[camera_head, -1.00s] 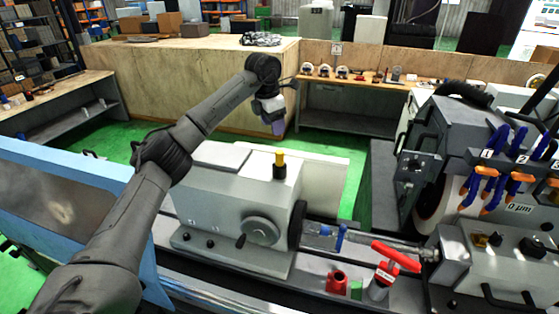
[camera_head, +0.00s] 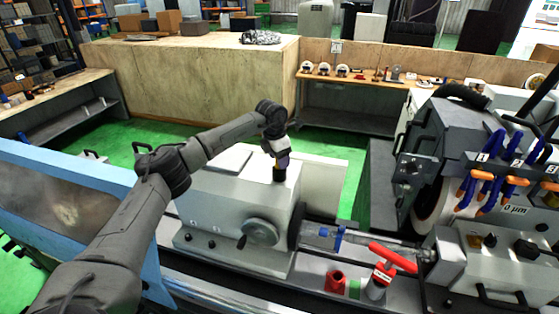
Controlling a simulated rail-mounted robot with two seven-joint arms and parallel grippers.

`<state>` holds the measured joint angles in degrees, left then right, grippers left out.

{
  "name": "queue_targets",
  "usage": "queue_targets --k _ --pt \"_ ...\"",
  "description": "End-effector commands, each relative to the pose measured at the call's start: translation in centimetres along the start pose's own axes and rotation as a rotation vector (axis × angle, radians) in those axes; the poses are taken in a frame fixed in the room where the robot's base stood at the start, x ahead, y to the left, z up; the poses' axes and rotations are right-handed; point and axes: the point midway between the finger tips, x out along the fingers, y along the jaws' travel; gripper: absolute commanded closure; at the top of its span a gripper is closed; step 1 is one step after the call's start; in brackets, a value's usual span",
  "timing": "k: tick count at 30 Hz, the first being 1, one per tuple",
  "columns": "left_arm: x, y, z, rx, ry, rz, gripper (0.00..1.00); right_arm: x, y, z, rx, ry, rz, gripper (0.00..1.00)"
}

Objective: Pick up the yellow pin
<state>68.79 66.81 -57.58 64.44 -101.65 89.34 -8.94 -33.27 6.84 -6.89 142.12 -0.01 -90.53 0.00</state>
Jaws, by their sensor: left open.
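My left gripper (camera_head: 283,160) is open, pointing down over the top of the white machine housing (camera_head: 225,203). It is right at the black holder (camera_head: 279,175) that stands upright on the housing. The yellow pin is hidden behind or between the fingers, so I cannot tell whether they touch it. My right gripper is out of view.
A handwheel (camera_head: 262,231) is on the housing's front. To the right are a red lever (camera_head: 393,257), a red cup (camera_head: 335,281) and the grinding head with blue and orange hoses (camera_head: 484,165). A blue-framed panel (camera_head: 75,180) is at the left.

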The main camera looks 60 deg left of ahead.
Motion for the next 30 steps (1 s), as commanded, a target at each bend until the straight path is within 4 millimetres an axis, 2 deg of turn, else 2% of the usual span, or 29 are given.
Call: queue_targets --k 6,13,30 --pt "1.5 0.0 -0.1 0.0 0.001 0.0 0.39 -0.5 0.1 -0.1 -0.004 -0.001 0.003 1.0" --pt "1.7 0.0 0.0 0.0 0.0 0.0 0.39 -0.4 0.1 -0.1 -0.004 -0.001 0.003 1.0" --pt "1.6 0.0 0.0 0.0 0.0 0.0 0.93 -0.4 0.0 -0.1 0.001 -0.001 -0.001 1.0"
